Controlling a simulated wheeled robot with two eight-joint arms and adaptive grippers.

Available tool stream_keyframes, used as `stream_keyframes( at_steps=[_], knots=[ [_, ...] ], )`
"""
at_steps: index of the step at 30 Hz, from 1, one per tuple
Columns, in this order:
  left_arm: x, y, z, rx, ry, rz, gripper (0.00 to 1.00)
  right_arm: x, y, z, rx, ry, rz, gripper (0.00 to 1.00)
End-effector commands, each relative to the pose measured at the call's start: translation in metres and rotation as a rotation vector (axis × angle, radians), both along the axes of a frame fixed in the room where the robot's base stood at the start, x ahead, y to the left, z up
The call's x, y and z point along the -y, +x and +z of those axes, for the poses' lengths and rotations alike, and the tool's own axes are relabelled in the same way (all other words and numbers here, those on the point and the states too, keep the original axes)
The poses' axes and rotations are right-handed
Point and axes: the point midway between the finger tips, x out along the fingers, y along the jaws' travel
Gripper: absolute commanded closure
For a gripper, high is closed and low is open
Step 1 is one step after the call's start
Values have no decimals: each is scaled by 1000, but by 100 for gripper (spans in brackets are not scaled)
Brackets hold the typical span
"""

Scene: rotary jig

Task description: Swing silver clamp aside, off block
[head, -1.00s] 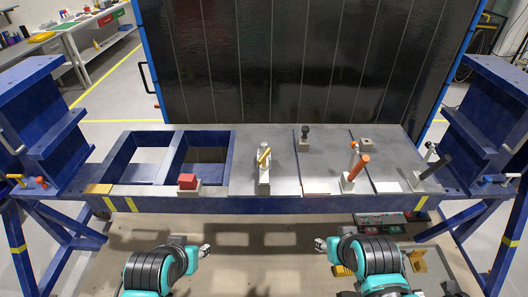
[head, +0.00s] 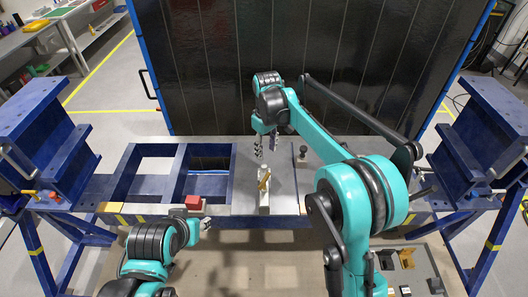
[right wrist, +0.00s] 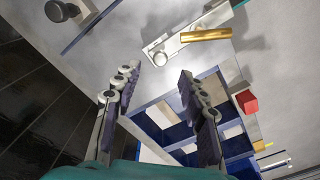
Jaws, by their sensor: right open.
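The silver clamp (head: 264,184) stands near the middle of the grey bench plate, with a gold handle on top. In the right wrist view its silver arm (right wrist: 166,48) and gold handle (right wrist: 206,34) show ahead of the fingers. I cannot make out a separate block under it. My right gripper (head: 267,148) is open and empty, above the plate and behind the clamp; its two spread fingers also show in the wrist view (right wrist: 158,76). My left gripper (head: 206,222) is low in front of the bench, too small to read.
A red block (head: 193,202) sits at the front edge, left of the clamp; it also shows in the wrist view (right wrist: 246,102). Open frame bays lie further left. A dark knob (head: 303,150) stands right of the clamp. My right arm hides much of the right side.

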Motion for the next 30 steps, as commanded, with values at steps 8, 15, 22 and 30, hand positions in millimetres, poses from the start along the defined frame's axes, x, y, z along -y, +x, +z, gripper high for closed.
stream_keyframes(
  at_steps=[8,15,22,30],
  knots=[
    [0,0,3,0,0,0,60,-8,6,-22,-20,-6,26,58],
    [0,0,-1,0,0,0,60,-7,6,-62,-18,-6,24,58],
    [0,0,-1,0,0,0,60,-7,6,-82,-18,-6,24,58],
    [0,0,-1,0,0,0,60,-7,6,-83,-18,-6,24,58]
  ],
)
